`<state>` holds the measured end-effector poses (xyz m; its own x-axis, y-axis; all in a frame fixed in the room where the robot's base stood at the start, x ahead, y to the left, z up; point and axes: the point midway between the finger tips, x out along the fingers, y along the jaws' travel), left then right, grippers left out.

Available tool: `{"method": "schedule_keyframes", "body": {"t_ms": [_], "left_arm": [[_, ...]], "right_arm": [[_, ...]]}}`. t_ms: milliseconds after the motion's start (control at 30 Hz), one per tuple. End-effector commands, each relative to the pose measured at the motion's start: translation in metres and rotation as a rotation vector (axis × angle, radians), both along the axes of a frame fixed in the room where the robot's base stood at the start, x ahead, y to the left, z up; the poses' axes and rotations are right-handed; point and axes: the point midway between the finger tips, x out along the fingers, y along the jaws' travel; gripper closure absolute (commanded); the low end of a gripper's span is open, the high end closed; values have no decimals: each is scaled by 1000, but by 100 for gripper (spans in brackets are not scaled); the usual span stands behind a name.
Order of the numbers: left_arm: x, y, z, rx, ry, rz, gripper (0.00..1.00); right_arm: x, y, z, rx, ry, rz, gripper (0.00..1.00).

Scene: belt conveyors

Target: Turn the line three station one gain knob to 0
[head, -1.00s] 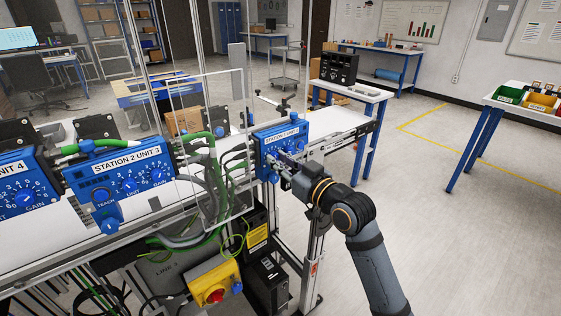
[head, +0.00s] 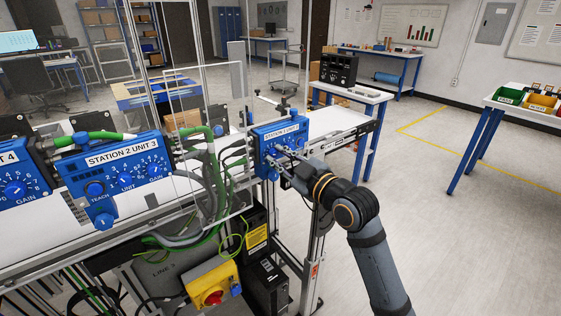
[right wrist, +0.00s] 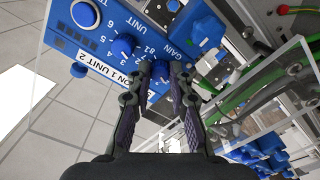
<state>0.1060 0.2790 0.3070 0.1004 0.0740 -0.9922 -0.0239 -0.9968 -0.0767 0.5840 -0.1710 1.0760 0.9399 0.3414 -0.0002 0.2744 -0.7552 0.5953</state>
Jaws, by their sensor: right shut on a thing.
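The blue station one unit box (head: 266,133) stands at the right end of the line, labelled STATION 1 with a unit number too small to read surely in the head view. In the right wrist view the same box (right wrist: 105,38) appears turned, its label ending in UNIT 2. My right gripper (head: 283,157) reaches its front from the right. In the wrist view its fingertips (right wrist: 160,73) are shut on the blue gain knob (right wrist: 160,70), beside the GAIN lettering. The fingers hide most of the knob and its pointer. The unit knob (right wrist: 124,47) is beside them. My left gripper is out of view.
The STATION 2 UNIT 3 box (head: 122,175) and a clear panel (head: 200,120) stand to the left. Cables (head: 205,185) hang between the boxes. A yellow box with a red knob (head: 212,285) is below. The floor at right is clear.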

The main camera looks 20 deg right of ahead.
Motion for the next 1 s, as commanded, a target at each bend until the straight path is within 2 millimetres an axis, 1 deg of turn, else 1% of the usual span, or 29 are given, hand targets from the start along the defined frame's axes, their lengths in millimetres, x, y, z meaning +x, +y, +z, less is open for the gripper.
{"method": "schedule_keyframes", "body": {"t_ms": [33, 600, 800, 1000], "left_arm": [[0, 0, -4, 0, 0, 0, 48], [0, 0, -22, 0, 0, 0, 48], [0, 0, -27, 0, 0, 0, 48], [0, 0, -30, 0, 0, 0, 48]], "right_arm": [[0, 0, -2, -39, -16, 0, 100], [0, 0, -1, -541, -198, 0, 100], [0, -1, 0, -688, -252, -1, 100], [0, 0, 0, -798, -290, -1, 100]]}}
